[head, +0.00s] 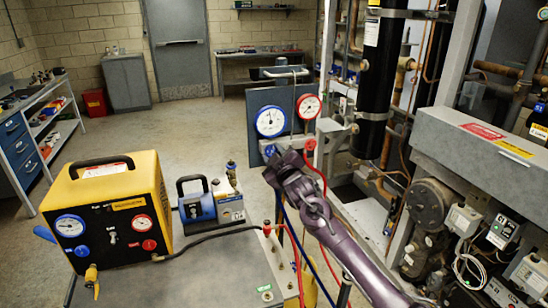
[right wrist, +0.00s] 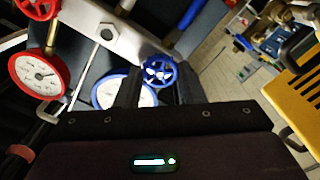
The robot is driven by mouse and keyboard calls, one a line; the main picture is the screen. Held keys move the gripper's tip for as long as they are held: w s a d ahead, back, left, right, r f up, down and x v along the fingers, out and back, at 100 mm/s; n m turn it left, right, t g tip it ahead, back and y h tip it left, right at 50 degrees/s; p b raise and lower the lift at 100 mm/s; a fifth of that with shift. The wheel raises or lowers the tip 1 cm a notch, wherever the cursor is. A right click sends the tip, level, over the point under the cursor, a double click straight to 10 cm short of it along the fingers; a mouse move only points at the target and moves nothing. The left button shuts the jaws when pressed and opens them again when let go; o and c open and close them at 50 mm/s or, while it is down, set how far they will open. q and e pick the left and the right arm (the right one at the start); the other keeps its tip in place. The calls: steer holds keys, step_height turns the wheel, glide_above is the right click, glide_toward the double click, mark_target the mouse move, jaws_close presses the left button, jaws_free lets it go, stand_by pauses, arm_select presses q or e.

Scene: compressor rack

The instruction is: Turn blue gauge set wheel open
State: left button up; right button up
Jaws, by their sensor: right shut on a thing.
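The gauge set hangs on a dark panel (head: 262,88), with a blue-rimmed gauge (head: 270,121) at left and a red-rimmed gauge (head: 308,106) at right. The blue wheel (head: 270,150) sits just below the blue gauge, partly hidden by my right gripper (head: 274,168). In the right wrist view the spoked blue wheel (right wrist: 159,71) lies between my two dark fingertips (right wrist: 160,82), and the gripper is shut on it. The blue gauge (right wrist: 122,93) is partly covered by a finger. A red wheel (head: 310,145) is beside the gripper. My left gripper is out of view.
A yellow machine (head: 125,195) with gauges and a small blue pump (head: 195,205) stand on a grey cart top (head: 200,272) at left. Red and blue hoses hang below the gauges, close to my right arm. The compressor rack with pipes fills the right side.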

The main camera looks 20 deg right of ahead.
steer(key=shift+f+n, duration=0.1)
steer(key=shift+n, duration=0.5)
steer(key=o, duration=1)
steer(key=shift+s+b, duration=0.35)
steer(key=shift+s, duration=0.2)
steer(key=s+b, duration=0.1)
steer(key=s, duration=0.5)
steer(key=shift+s+d+b, duration=0.1)
steer(key=shift+s+b, duration=0.2)
steer(key=shift+s, duration=0.05)
